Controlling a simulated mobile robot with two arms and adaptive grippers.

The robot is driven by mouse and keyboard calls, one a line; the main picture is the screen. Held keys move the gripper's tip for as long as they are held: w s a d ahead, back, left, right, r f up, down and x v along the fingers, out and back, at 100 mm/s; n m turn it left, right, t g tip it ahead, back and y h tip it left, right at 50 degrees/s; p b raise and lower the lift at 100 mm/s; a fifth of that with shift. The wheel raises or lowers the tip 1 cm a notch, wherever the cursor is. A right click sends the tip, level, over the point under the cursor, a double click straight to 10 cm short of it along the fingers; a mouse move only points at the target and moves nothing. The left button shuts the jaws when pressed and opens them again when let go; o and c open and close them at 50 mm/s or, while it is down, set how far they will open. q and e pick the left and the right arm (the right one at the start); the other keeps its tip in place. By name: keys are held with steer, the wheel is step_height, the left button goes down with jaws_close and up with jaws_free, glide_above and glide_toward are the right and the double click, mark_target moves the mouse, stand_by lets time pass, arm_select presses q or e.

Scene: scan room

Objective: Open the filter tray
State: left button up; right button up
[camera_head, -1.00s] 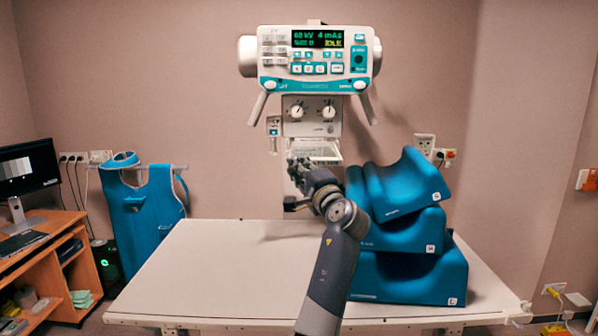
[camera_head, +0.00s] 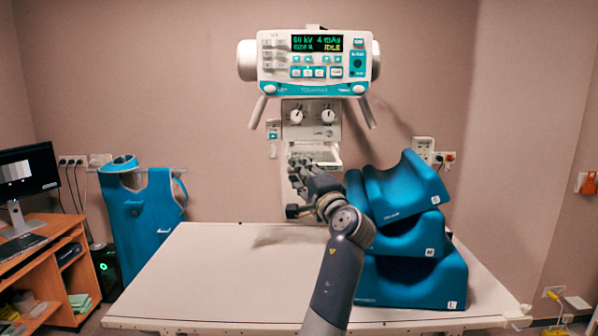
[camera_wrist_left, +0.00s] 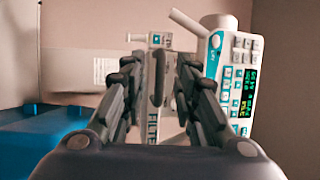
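The filter tray (camera_head: 329,160) shows as a pale, drawer-like part under the collimator knobs, partly hidden by my arm. It seems to stick out towards me. In the left wrist view, its front carries a "FILTER" label (camera_wrist_left: 153,125) and a dark upright handle bar (camera_wrist_left: 158,78). My left gripper (camera_head: 297,172) is at the tray's front. In the left wrist view, its two fingers (camera_wrist_left: 158,62) stand on either side of the handle with narrow gaps visible, so it looks open around it. Contact lower down is hidden. My right gripper is not in view.
The X-ray head with its control panel (camera_head: 318,68) hangs above the tray. Blue stacked cushions (camera_head: 410,277) stand close to the right of my arm on the white table (camera_head: 215,280). The table's left half is clear. A blue apron (camera_head: 143,215) hangs at left.

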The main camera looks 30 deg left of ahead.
arm_select(q)
steer(key=v, duration=1)
steer(key=shift+d, duration=0.2)
steer(key=shift+s, duration=0.1)
